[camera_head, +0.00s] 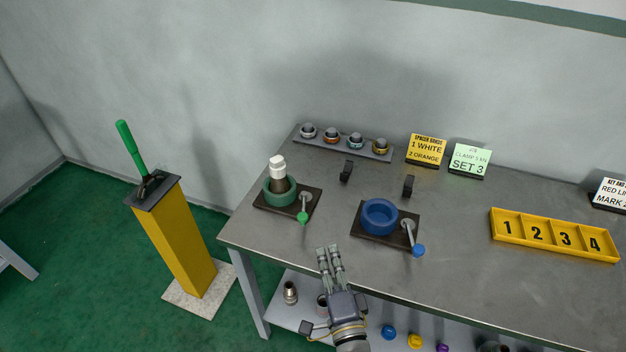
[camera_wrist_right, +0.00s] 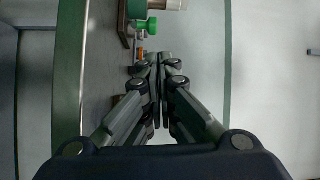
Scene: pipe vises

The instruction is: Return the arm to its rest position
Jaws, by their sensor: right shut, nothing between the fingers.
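My right gripper (camera_head: 329,252) is shut and empty, held over the front edge of the grey workbench (camera_head: 350,262). It also shows in the right wrist view (camera_wrist_right: 159,62), with its fingers together. It is apart from the two vises, in front of and between them. The green vise (camera_head: 268,194) holds an upright piece with a white top (camera_head: 278,166). The blue vise (camera_head: 380,216) has an empty-looking ring. My left gripper does not show in either view.
A yellow pedestal (camera_head: 178,238) with a green-handled lever (camera_head: 131,147) stands left of the bench. A rack (camera_head: 343,147) with several ringed pieces is at the back. A yellow numbered tray (camera_head: 553,235) lies to the right. Loose parts sit on the lower shelf (camera_head: 278,311).

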